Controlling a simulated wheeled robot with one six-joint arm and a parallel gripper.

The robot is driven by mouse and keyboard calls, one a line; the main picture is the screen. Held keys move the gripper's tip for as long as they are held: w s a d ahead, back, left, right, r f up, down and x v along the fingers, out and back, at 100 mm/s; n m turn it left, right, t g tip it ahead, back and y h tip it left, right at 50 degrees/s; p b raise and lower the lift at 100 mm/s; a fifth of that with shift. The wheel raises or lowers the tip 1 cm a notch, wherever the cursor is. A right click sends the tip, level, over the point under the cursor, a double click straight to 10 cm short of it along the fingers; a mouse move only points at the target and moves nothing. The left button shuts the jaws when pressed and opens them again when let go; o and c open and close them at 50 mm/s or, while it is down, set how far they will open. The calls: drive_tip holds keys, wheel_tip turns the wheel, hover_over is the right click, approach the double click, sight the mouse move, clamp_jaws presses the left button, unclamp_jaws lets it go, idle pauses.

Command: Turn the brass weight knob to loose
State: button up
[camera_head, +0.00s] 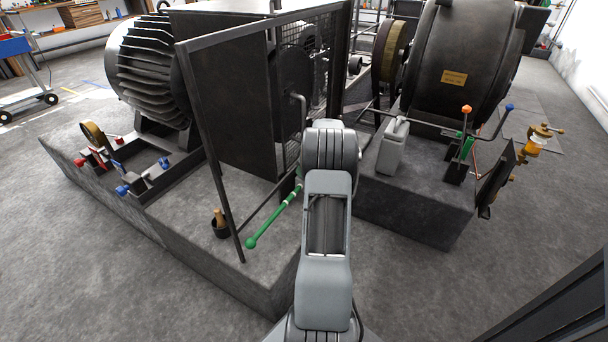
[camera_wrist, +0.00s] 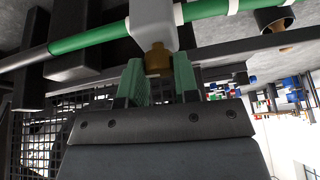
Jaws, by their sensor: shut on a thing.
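The brass weight knob (camera_wrist: 157,58) sticks out from a light grey block (camera_wrist: 153,22) in the wrist view. The block sits on a green rod (camera_wrist: 88,40) with white bands. My gripper (camera_wrist: 158,75), with green finger pads, is shut on the knob, one finger on each side. In the head view, the green rod (camera_head: 272,221) with its ball end shows left of my arm. My arm hides the knob, the block and my fingers there. The knob's turn position cannot be read.
A black mesh guard frame (camera_head: 215,150) stands just left of my arm. A black cup (camera_head: 220,229) with a wooden handle sits on the plinth near the rod's end. A grey can (camera_head: 393,148) and a large dark machine (camera_head: 455,65) stand to the right. The floor at front left is clear.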

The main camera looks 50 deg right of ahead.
drive_tip(key=shift+n+y, duration=0.3)
drive_tip(key=shift+n, duration=0.2)
drive_tip(key=shift+f, duration=0.1)
drive_tip(key=o, duration=0.9)
drive_tip(key=shift+o, duration=0.2)
drive_tip(key=shift+r, duration=0.2)
drive_tip(key=p+v, duration=0.4)
drive_tip(key=v, duration=0.9)
drive_tip(key=shift+r, duration=0.3)
drive_tip(key=shift+s, duration=0.1)
